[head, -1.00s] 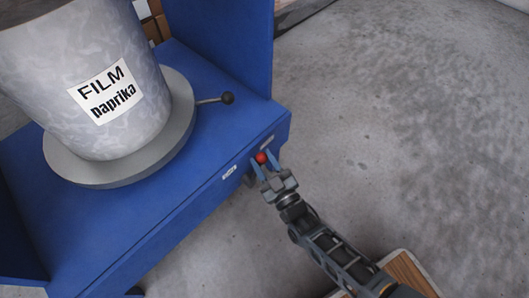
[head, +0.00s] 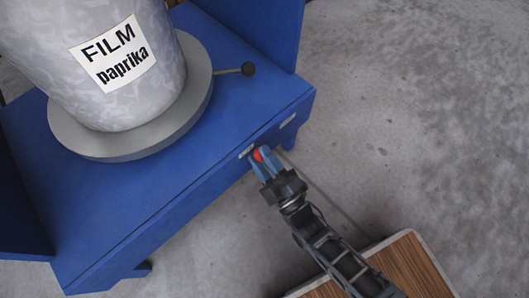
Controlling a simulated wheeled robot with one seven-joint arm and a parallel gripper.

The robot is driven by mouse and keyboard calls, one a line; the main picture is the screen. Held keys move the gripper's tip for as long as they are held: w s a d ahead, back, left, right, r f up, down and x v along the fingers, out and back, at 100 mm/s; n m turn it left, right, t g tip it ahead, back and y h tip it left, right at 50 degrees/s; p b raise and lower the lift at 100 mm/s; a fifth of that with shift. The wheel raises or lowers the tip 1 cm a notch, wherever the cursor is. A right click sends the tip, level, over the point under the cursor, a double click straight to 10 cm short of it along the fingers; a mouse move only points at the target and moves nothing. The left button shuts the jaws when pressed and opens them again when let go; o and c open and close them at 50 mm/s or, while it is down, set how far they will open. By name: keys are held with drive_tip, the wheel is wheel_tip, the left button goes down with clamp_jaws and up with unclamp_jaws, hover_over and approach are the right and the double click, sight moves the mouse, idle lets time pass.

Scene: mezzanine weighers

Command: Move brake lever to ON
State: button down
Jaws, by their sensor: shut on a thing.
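The brake lever's red knob (head: 258,154) shows at the front face of the blue weigher frame (head: 160,215). My gripper (head: 262,160) is shut on this knob, with one blue finger on each side of it. The lever's shaft is hidden behind the gripper and the frame edge. Two small pale labels sit on the front face: the left label (head: 246,151) is just left of the knob, and the right label (head: 288,121) is up and to the right. Their lettering is too small to read.
A grey drum (head: 100,65) marked "FILM paprika" stands on a round grey turntable (head: 195,105) on the frame. A wood-topped surface (head: 405,265) is at lower right. Bare concrete floor (head: 430,120) lies to the right.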

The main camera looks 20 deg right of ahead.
drive_tip(key=shift+s+f+n, duration=0.1)
drive_tip(key=shift+f+n, duration=0.1)
drive_tip(key=shift+n, duration=0.1)
drive_tip(key=c, duration=0.7)
unclamp_jaws()
drive_tip(key=shift+a, duration=0.1)
drive_tip(key=v, duration=0.7)
drive_tip(key=shift+s+p, duration=0.35)
drive_tip(key=shift+p, duration=0.1)
drive_tip(key=shift+f, duration=0.1)
